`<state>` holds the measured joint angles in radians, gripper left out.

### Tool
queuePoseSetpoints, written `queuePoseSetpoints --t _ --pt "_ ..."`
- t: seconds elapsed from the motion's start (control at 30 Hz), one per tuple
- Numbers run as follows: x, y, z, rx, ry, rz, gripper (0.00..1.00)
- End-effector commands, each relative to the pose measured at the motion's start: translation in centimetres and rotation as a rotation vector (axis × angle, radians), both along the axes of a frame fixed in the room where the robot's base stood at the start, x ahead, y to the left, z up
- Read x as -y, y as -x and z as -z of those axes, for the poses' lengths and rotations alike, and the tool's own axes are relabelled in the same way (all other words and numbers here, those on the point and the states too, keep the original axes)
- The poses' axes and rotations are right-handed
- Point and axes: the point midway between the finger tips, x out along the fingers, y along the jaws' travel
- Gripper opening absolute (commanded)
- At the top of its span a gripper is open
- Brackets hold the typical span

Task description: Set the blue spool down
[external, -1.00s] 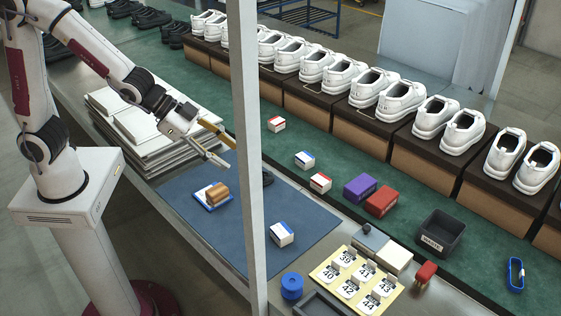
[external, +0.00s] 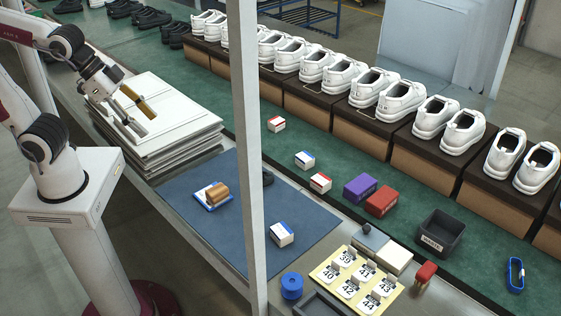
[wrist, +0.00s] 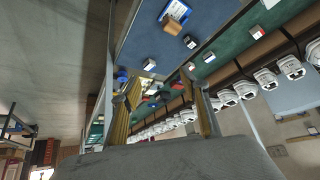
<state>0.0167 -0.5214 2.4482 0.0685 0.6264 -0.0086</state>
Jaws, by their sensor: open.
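The blue spool (external: 291,285) stands upright on the grey bench, left of the yellow number card (external: 357,281) and beside the dark tray (external: 322,304). Nothing holds it. My gripper (external: 147,125) is open and empty above the stack of white boards (external: 165,148) at the left, far from the spool. The two spread fingers also show in the wrist view (wrist: 160,85), with no object between them.
A blue mat (external: 185,190) holds a brown block on a blue-and-white pad (external: 212,196) and a small white-and-blue box (external: 281,235). A grey post (external: 247,150) rises in front of the bench. White shoes on dark boxes line the green belt (external: 335,160).

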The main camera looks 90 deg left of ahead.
Motion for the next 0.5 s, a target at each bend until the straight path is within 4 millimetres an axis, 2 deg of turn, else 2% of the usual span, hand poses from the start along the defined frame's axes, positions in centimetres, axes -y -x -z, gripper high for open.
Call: queuePoseSetpoints --t 0.1,0.3,0.5 --pt "0.0 2.9 -0.3 -0.025 0.017 -0.015 0.45" --pt "0.3 7.0 -0.1 -0.071 0.043 -0.031 0.45" --pt "0.5 8.9 0.1 -0.095 0.056 -0.036 0.45"
